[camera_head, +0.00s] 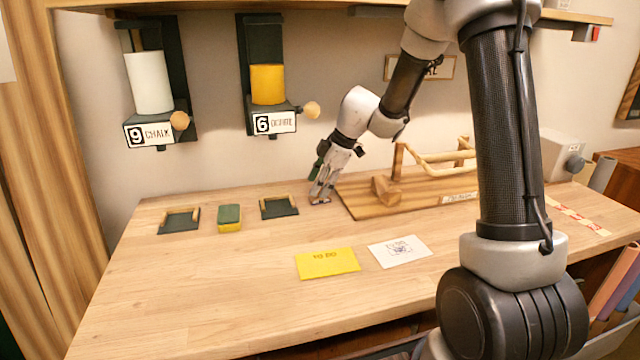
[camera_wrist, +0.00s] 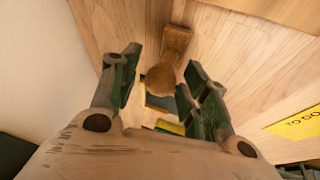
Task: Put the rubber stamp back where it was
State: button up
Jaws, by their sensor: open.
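The rubber stamp (camera_wrist: 162,77) shows in the wrist view with a round brown wooden knob and a block-like wooden part beyond it. It appears to stand on the table, but its underside is hidden. My gripper (camera_wrist: 153,85) is open, with one green-padded finger on each side of the knob and gaps between. In the head view my gripper (camera_head: 320,196) is low over the table, between a small dark tray (camera_head: 280,213) and the wooden board; the stamp is mostly hidden there. A white card with a stamped mark (camera_head: 400,251) lies in front.
A yellow TO DO card (camera_head: 327,263) lies beside the white card. A green-and-yellow block (camera_head: 229,217) and another dark tray (camera_head: 179,228) stand to the left. The wooden board with a rail stand (camera_head: 410,204) is close right of my gripper. The front left table is clear.

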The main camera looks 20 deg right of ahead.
jog(key=v, duration=1.2)
jog(key=w+d+r+m+t, duration=0.1)
jog(key=w+r+m+t, duration=0.35)
jog(key=r, duration=0.75)
jog(key=s+d+r+m+t+h, duration=0.3)
jog(key=d+r+t+h, duration=0.2)
jog(key=d+r, duration=0.4)
jog(key=s+d+f+m+g+h, duration=0.2)
jog(key=s+d+m, duration=0.2)
jog(key=s, duration=0.4)
jog(key=s+d+f+m+g+h, duration=0.1)
jog(key=s+d+f+m+g, duration=0.25)
jog(key=s, duration=0.55)
jog(key=s+a+f+g+y, duration=0.1)
jog(key=s+a+f+y, duration=0.1)
jog(key=s+f, duration=0.3)
jog(key=s+a+f+m+g+y, duration=0.1)
jog(key=s+a+f, duration=0.3)
jog(key=s, duration=0.6)
jog(key=shift+s+a+f+m+g+y, duration=0.3)
jog(key=shift+a+f+g+y, duration=0.15)
jog(key=shift+f, duration=0.5)
